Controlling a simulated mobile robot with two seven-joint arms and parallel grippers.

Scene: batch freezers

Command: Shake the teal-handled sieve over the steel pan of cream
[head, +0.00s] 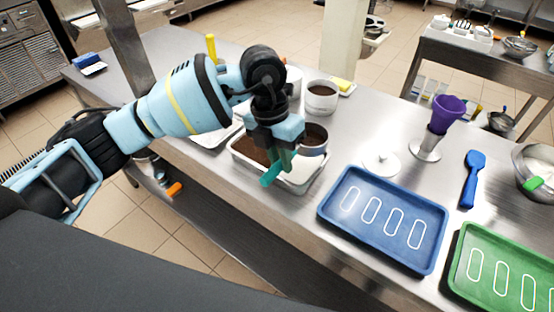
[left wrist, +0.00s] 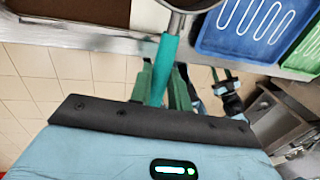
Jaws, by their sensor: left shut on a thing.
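My left gripper (head: 278,152) is shut on the teal handle (head: 271,176) of the sieve. The sieve's round metal bowl (head: 314,139) is over the right part of the steel pan (head: 303,187). The pan's surface shows brown on the left and pale cream towards the front right. In the left wrist view, the handle (left wrist: 164,62) runs up between my green fingers to the bowl (left wrist: 188,5), cut off by the top edge. Brown covers the pan area at upper left there. My right gripper (left wrist: 224,82) seems to show small behind; its opening is unclear.
A blue tray (head: 333,209) and a green tray (head: 458,262) lie to the right. A white lid (head: 382,163), a purple funnel on a stand (head: 446,113) and a blue scoop (head: 472,180) are behind them. A pot with dark contents (head: 321,102) stands behind the pan.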

